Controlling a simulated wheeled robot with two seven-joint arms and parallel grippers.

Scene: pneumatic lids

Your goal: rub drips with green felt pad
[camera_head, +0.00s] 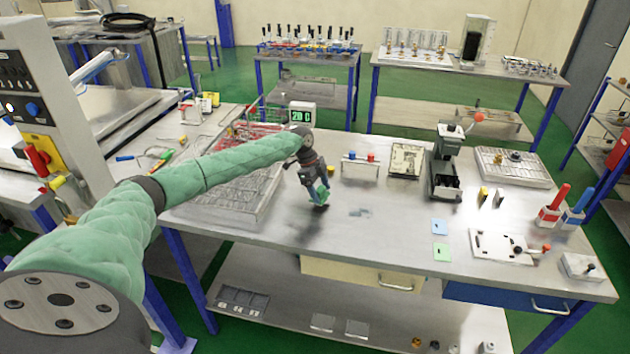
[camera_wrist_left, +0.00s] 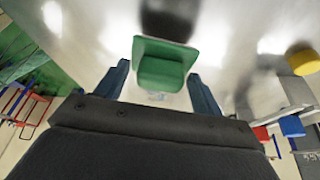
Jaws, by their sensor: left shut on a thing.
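My left gripper (camera_head: 318,190) is over the middle of the steel bench (camera_head: 400,250) and is shut on the green felt pad (camera_head: 322,190). In the left wrist view the pad (camera_wrist_left: 165,70) sits between the two blue-grey fingers (camera_wrist_left: 160,88), with a flat green plate behind its block. The pad is close to the bench top; I cannot tell whether it touches. Small bluish-grey drips (camera_head: 360,212) lie on the bench just right of the gripper. My right gripper is not in view.
A wire rack tray (camera_head: 225,195) lies left of the gripper. A small stand with blue and red caps (camera_head: 360,167) is behind right. The bench front around the drips is clear.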

